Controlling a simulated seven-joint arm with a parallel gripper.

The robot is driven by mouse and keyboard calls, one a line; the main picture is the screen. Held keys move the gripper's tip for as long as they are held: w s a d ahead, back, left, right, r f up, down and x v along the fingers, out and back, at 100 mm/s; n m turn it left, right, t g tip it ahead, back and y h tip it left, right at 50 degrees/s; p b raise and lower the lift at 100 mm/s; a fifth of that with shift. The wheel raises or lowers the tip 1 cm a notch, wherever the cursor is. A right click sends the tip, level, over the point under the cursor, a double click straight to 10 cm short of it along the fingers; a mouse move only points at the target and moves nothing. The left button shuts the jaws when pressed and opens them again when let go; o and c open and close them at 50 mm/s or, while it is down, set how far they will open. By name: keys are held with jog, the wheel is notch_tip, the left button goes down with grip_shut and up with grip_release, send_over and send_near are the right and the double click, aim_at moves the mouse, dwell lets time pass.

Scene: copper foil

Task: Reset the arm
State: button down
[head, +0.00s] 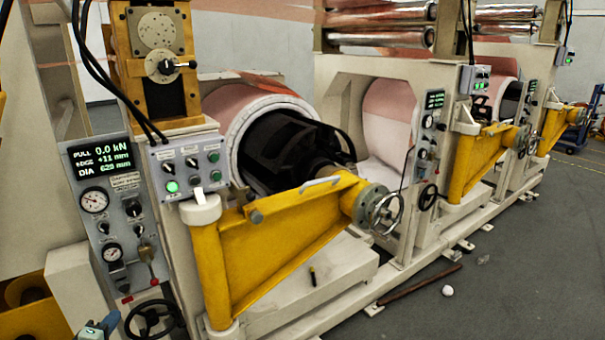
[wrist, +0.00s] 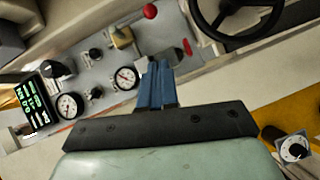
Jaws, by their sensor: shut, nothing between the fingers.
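My gripper (wrist: 157,68) shows in the wrist view with its two blue fingers together, shut and empty. The fingers point up the picture toward a grey control panel (wrist: 105,65). Its fingertips overlap the panel's lower part in that view, beside a white round gauge (wrist: 126,78). I cannot tell whether they touch it. In the head view, a small part of my gripper (head: 108,322) shows at the bottom left edge, below the panel (head: 122,235) and left of a black handwheel (head: 153,320). The rest of my arm is out of that view.
A yellow swing arm (head: 270,240) juts out in front of a copper foil roll (head: 255,100). A red-knobbed lever (head: 151,268) sticks out of the panel. A brown rod (head: 420,284) and a white ball (head: 447,290) lie on the floor. The floor at right is mostly clear.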

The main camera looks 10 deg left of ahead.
jog(key=s+d+f+m+g+h, duration=0.1)
jog(key=s+d+f+g+h, duration=0.1)
jog(key=s+d+f+g, duration=0.35)
jog(key=s+d+f+m+g+h, duration=0.1)
jog(key=s+d+f+g, duration=0.2)
jog(key=d+f, duration=0.6)
jog(key=d+f+m+g+h, duration=0.2)
jog(key=d+f+g, duration=0.2)
jog(key=d+f, duration=0.9)
jog(key=s+d+f+m+g, duration=0.1)
jog(key=d+f+m+g, duration=0.3)
jog(key=d, duration=0.9)
jog(key=s+d+f+m+g, duration=0.15)
jog(key=d+f, duration=0.55)
jog(key=d, duration=0.7)
jog(key=s+d+f+m+g, duration=0.1)
jog(key=s+d+m, duration=0.1)
jog(key=d, duration=0.5)
jog(key=s+d+f+m+g+y, duration=0.1)
jog(key=s+d+f+m+g, duration=0.1)
jog(key=d, duration=0.6)
jog(key=s+d+f+m+g, duration=0.1)
jog(key=s+d+f+m, duration=0.1)
jog(key=s+d+m, duration=0.2)
jog(key=shift+s+d+g+y, duration=0.3)
jog(key=shift+s+d, duration=0.1)
jog(key=shift+d, duration=1.35)
jog(key=c, duration=1.9)
grip_release()
jog(key=shift+m, duration=0.25)
